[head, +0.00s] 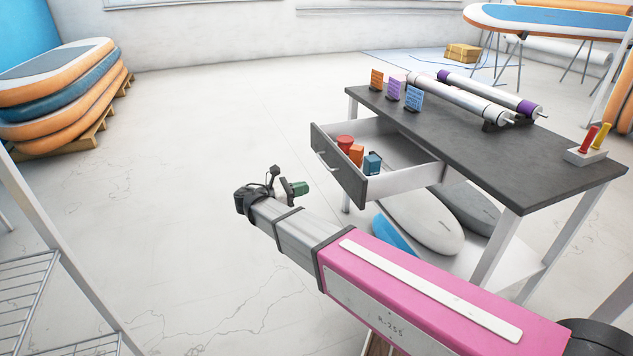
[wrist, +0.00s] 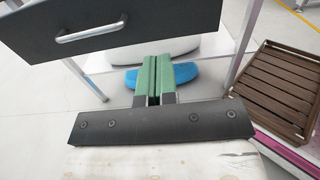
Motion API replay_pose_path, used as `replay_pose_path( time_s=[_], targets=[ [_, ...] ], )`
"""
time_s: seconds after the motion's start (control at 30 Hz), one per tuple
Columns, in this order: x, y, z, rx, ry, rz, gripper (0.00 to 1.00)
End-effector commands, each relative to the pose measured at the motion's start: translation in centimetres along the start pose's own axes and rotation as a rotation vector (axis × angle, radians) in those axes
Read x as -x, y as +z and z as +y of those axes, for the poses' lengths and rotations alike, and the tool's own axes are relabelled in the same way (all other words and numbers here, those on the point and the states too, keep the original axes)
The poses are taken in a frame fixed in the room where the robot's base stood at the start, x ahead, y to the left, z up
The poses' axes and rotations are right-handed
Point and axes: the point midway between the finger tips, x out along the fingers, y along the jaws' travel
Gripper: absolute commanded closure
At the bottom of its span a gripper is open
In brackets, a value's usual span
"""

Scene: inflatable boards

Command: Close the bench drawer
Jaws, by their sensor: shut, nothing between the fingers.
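The bench drawer (head: 341,174) is pulled out from under the dark-topped bench (head: 480,150). Its dark front panel has a silver handle (head: 325,161). Inside lie a red round item (head: 345,142), an orange item (head: 356,154) and a blue item (head: 372,163). My gripper (head: 300,188) is in front of and below the drawer front, apart from it as far as I can tell. In the wrist view the green fingers (wrist: 152,80) are shut with nothing between them. The drawer front (wrist: 120,28) and its handle (wrist: 92,32) show above and left of them.
Grey and blue boards (head: 430,222) lie on the bench's lower shelf. Rolls (head: 465,100), small cards and a tool holder (head: 584,156) stand on the bench top. A wooden slatted crate (wrist: 280,95) is at right in the wrist view. The floor left of the drawer is clear.

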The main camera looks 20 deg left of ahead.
Motion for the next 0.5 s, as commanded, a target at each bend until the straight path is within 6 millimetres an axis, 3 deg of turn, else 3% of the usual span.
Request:
replay_pose_path(
  time_s=[0.5],
  targets=[
    [-9.2,0.0,-0.1,0.000,-0.002,0.000,1.00]
  ],
)
